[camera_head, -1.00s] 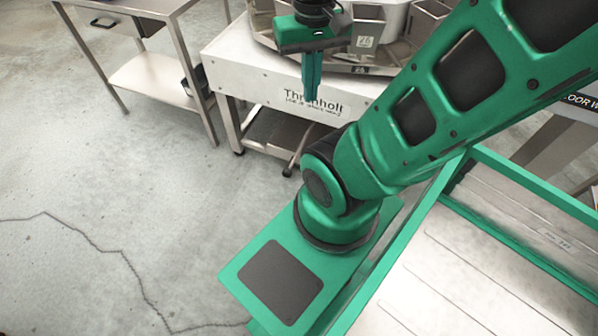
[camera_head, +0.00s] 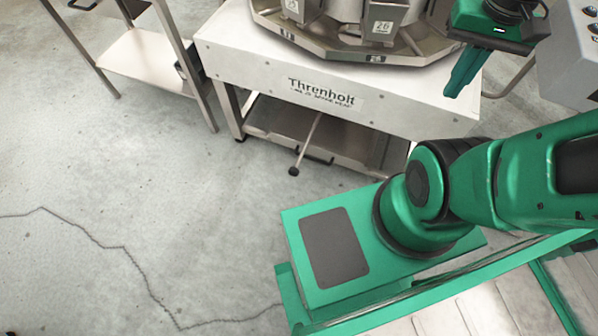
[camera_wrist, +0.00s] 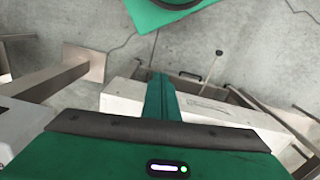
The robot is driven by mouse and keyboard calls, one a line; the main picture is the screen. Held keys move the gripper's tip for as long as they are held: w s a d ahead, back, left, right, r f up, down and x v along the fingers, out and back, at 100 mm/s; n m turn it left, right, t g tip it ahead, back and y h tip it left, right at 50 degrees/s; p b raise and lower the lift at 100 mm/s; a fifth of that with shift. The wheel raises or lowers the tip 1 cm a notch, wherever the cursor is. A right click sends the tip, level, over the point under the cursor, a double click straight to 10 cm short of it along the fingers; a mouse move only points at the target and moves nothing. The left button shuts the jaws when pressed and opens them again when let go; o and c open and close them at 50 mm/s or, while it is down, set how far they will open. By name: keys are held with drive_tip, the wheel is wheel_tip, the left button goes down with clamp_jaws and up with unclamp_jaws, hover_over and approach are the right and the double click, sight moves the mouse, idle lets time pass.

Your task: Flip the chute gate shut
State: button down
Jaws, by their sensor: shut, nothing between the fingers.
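A thin metal lever (camera_head: 308,143) with a black ball knob (camera_head: 293,171) sticks out toward me from under the white weigher table (camera_head: 300,65). It slants down to the left; I take it for the chute gate's handle. The gate itself is hidden below the table. The knob also shows in the wrist view (camera_wrist: 219,53). My gripper (camera_head: 453,91) is shut and empty, pointing down at the right part of the table front, well to the right of the lever and higher. Its green fingers also show in the wrist view (camera_wrist: 159,82). Nothing touches the lever.
The round multi-bucket weigher (camera_head: 375,38) stands on the table. A steel lower shelf (camera_head: 275,120) lies behind the lever. A steel side bench (camera_head: 145,60) stands at the left. A grey button box (camera_head: 572,60) is near my gripper at right. The floor before the lever is clear.

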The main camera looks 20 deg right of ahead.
drive_tip(key=shift+s+d, duration=0.1)
drive_tip(key=shift+d, duration=0.2)
drive_tip(key=w+a+f+n+g+h, duration=0.1)
drive_tip(key=w+a+f+n, duration=0.2)
drive_tip(key=w, duration=0.2)
drive_tip(key=w+a+f+n+g, duration=0.1)
drive_tip(key=w+a+f+n, duration=0.15)
drive_tip(key=w+n, duration=0.2)
drive_tip(key=w+a+f+n+h, duration=0.2)
drive_tip(key=w+a+f+n, duration=0.15)
drive_tip(key=a+f, duration=0.35)
drive_tip(key=w+a+f+n+h, duration=0.2)
drive_tip(key=w+a+f+n, duration=0.15)
drive_tip(key=a, duration=0.55)
drive_tip(key=s+a+f+n+t+h, duration=0.1)
drive_tip(key=s+a+f+n+t, duration=0.3)
drive_tip(key=a+f+n, duration=0.5)
drive_tip(key=s+a+f+n+t+h, duration=0.1)
drive_tip(key=s+a+f+n+t, duration=0.3)
drive_tip(key=f, duration=1.4)
drive_tip(key=s+a+n, duration=0.3)
drive_tip(key=a+n, duration=0.2)
drive_tip(key=a, duration=0.1)
drive_tip(key=shift+s+a+h, duration=0.35)
drive_tip(key=shift+h, duration=0.05)
